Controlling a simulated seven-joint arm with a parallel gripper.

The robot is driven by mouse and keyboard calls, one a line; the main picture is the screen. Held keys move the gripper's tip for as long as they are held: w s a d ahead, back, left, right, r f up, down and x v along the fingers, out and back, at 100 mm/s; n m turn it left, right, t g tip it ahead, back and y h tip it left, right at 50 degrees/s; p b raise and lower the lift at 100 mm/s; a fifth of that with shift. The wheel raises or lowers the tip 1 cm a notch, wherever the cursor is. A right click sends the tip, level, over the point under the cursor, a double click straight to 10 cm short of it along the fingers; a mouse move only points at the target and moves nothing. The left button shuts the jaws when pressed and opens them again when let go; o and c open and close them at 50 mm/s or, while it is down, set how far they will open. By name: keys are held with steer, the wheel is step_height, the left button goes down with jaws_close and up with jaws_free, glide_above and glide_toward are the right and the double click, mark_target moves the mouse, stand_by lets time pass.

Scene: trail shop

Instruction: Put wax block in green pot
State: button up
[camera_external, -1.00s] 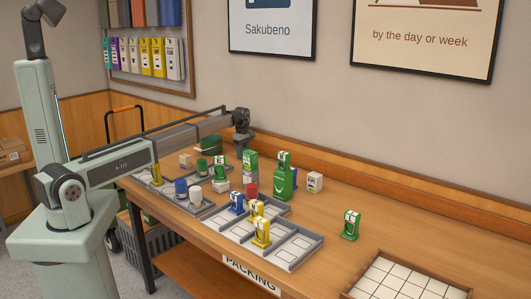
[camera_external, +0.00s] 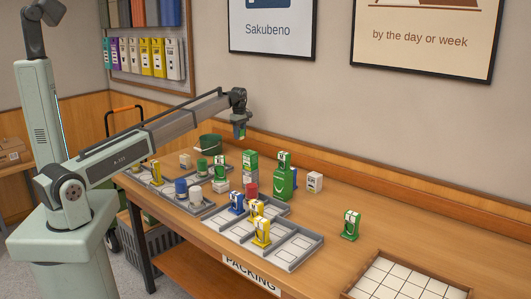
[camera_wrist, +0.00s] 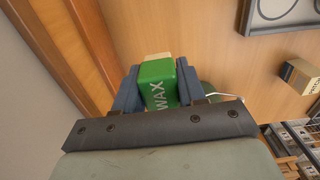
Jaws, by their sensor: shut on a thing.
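The wax block (camera_wrist: 158,84) is green with a pale end and the letters WAX on its side. My gripper (camera_wrist: 157,74) is shut on it, one finger on each side. In the external view my gripper (camera_external: 239,130) holds the block up above the back of the table. The green pot (camera_external: 209,142) stands at the table's back left, to the left of my gripper and lower. In the wrist view a part of the pot (camera_wrist: 208,88) and its wire handle show behind the right finger, mostly hidden.
Grey compartment trays (camera_external: 296,255) hold blue and yellow items. A tall green bottle (camera_external: 283,181), a green-and-white carton (camera_external: 250,168) and a white box (camera_external: 314,182) stand right of my gripper. The wall is close behind. The table's back right is clear.

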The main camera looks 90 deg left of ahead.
steer(key=n, duration=0.2)
glide_above(211, 145)
steer(key=a, duration=0.7)
steer(key=shift+s+d+f+m, duration=0.15)
steer(key=shift+f+m, duration=0.2)
steer(key=shift+f, duration=1.2)
steer(key=shift+d+f+m, duration=0.1)
steer(key=shift+f+m, duration=0.3)
steer(key=shift+f, duration=1.1)
steer(key=shift+s+d+f+m, duration=0.15)
steer(key=shift+f+m, duration=0.2)
steer(key=shift+f, duration=1.2)
steer(key=shift+w+f, duration=0.1)
steer(key=shift+f, duration=0.05)
steer(key=o, duration=1.1)
steer(key=shift+c, duration=0.2)
step_height(211, 145, up, 12)
steer(key=shift+r, duration=0.2)
steer(key=shift+w, duration=0.1)
